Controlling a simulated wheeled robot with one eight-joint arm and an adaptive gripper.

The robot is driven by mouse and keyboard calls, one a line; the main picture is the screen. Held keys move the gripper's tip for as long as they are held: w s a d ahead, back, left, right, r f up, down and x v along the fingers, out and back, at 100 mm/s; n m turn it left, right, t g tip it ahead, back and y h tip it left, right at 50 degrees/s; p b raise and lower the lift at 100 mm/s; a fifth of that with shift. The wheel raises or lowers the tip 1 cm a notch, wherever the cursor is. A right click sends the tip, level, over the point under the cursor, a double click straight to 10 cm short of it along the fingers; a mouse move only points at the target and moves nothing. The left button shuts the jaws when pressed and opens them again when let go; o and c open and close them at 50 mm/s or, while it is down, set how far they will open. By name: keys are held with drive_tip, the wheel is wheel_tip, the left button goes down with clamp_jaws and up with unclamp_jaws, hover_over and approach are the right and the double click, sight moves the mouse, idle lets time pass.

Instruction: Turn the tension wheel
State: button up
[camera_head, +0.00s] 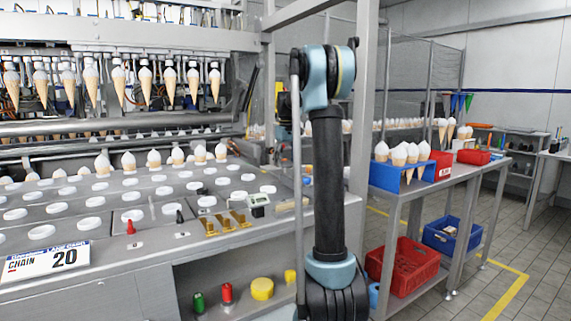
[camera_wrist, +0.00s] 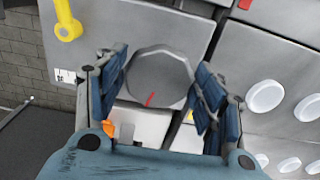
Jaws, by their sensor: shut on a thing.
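The tension wheel (camera_wrist: 158,72) is a grey many-sided knob on a grey panel in the wrist view. A short red mark (camera_wrist: 150,99) shows on its face near the lower edge. My gripper (camera_wrist: 161,80) has a dark blue finger on each side of the wheel and is shut on it. The wheel's sides are partly hidden by the fingers. In the head view my arm (camera_head: 328,185) stands upright in front of the machine; the gripper and the wheel do not show there.
A yellow handle (camera_wrist: 67,22) is at the wrist view's upper left. White discs (camera_wrist: 265,96) lie to the right. In the head view, cones hang over the machine at left. A side table with a blue cone holder (camera_head: 390,178) and a red crate (camera_head: 408,266) stands right of my arm.

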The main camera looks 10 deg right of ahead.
sight(286, 162)
drive_tip(key=shift+w+n, duration=0.1)
drive_tip(key=shift+n, duration=0.4)
drive_tip(key=o, duration=1.1)
drive_tip(key=shift+c, duration=0.2)
drive_tip(key=shift+r, duration=0.1)
wheel_tip(286, 162, up, 12)
drive_tip(key=shift+f, duration=0.2)
